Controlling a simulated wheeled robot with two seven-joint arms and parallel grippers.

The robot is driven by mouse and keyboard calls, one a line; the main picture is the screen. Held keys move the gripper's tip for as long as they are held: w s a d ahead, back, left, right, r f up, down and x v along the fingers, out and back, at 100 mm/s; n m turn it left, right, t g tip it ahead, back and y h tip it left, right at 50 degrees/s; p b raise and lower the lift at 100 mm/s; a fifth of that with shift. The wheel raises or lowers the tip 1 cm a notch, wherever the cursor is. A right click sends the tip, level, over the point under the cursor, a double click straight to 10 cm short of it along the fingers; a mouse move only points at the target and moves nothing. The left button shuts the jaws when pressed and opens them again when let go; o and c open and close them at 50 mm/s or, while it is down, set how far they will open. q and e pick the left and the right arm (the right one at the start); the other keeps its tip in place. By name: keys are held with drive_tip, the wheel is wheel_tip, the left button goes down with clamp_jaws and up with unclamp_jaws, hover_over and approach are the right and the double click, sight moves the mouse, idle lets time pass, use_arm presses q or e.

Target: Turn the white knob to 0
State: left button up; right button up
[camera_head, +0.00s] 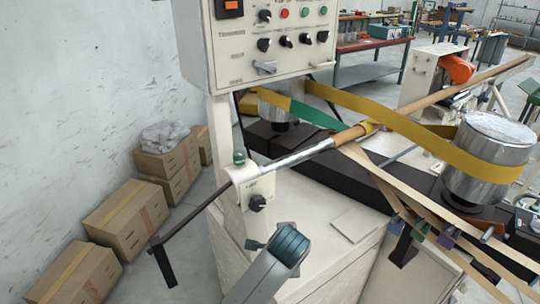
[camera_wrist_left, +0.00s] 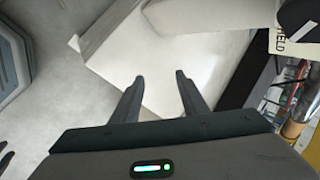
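No knob that is clearly white shows. A dark knob (camera_head: 257,202) sits on a pale plate on the machine's white column, at the centre of the head view. The control panel (camera_head: 272,50) above it carries several dark knobs, coloured buttons and two pale handles. One grey arm of mine comes up from the bottom of the head view, its teal wrist below the dark knob and apart from it; its gripper is mostly hidden behind the wrist. In the left wrist view, my left gripper (camera_wrist_left: 158,92) has its fingers apart with nothing between them, over a pale surface. My right gripper is not seen.
A rod (camera_head: 300,156) with a crank handle sticks out left of the column. Yellow belts (camera_head: 400,125) and a metal drum (camera_head: 492,155) are at right. Cardboard boxes (camera_head: 127,218) line the left wall. Open floor lies between boxes and machine.

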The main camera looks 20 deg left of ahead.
use_arm(q)
drive_tip(key=w+d+r+m+t+y, duration=0.1)
drive_tip(key=w+r+m+y, duration=0.15)
drive_tip(key=w+r, duration=0.55)
drive_tip(key=w+d+r+m+t+y, duration=0.1)
drive_tip(key=w+r+m+t, duration=0.3)
drive_tip(key=r, duration=0.9)
drive_tip(key=w+d+r+m+g+y, duration=0.1)
drive_tip(key=w+r+m+y, duration=0.1)
drive_tip(key=w+r, duration=0.65)
wheel_tip(320, 180, up, 36)
drive_tip(key=s+a+m+y, duration=0.1)
drive_tip(key=s+a+y, duration=0.1)
drive_tip(key=y, duration=0.5)
drive_tip(key=shift+s+a+f+m+t, duration=0.15)
drive_tip(key=shift+s+a+m+t, duration=0.2)
drive_tip(key=shift+s, duration=0.1)
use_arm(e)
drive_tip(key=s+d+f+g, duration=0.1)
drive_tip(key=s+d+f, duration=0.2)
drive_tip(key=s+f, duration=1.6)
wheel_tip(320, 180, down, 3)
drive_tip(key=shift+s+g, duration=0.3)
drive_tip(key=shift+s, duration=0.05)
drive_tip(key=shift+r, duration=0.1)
